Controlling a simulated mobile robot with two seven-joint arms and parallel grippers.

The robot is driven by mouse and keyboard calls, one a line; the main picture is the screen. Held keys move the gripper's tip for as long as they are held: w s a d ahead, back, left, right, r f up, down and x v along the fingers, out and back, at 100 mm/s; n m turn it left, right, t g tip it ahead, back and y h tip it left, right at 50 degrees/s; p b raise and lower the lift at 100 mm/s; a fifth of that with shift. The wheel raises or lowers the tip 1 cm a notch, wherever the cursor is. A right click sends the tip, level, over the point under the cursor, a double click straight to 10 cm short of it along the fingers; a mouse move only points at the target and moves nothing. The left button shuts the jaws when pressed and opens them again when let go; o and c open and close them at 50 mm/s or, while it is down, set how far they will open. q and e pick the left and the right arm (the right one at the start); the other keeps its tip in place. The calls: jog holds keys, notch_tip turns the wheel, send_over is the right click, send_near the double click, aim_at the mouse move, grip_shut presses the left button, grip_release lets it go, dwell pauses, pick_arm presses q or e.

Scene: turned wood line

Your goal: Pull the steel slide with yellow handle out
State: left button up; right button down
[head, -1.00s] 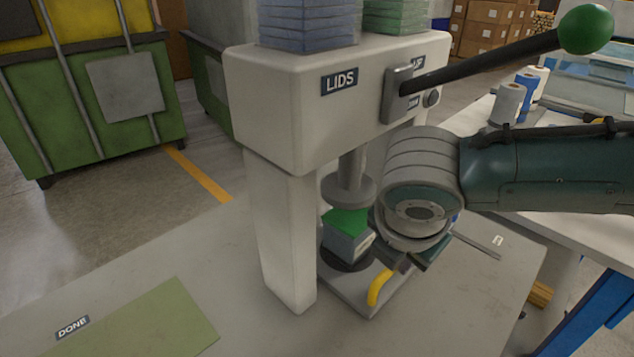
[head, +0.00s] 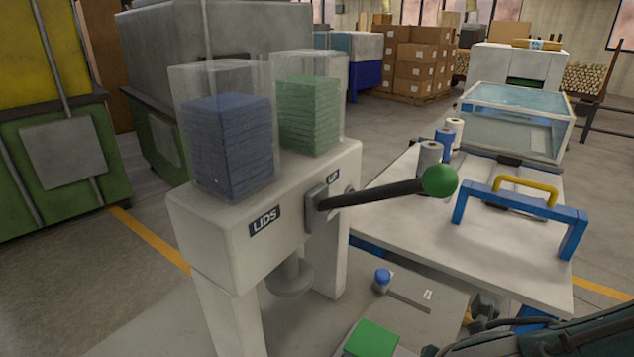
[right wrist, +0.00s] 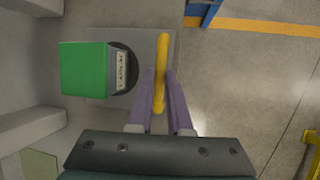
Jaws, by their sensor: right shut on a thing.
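The yellow handle (right wrist: 160,85) stands between the two purple fingers of my right gripper (right wrist: 160,76), which is shut on it. The grey steel slide (right wrist: 135,38) lies behind the handle in the right wrist view. A grey box with a green lid (right wrist: 84,70) sits over the dark round seat (right wrist: 128,52) on the slide. In the head view the green lid (head: 371,338) shows at the bottom edge, clear of the press ram (head: 291,278). My left gripper is in neither view.
The white press (head: 205,235) carries stacks of blue lids (head: 232,150) and green lids (head: 308,112). Its lever with a green knob (head: 439,180) sticks out right. A white table (head: 420,215) lies beyond.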

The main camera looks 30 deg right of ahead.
jog(key=shift+s, duration=0.15)
jog(key=c, duration=1)
grip_release()
jog(key=shift+s+d, duration=0.1)
jog(key=shift+o, duration=0.8)
jog(key=p+v, duration=0.2)
jog(key=v, duration=0.8)
jog(key=shift+p, duration=0.35)
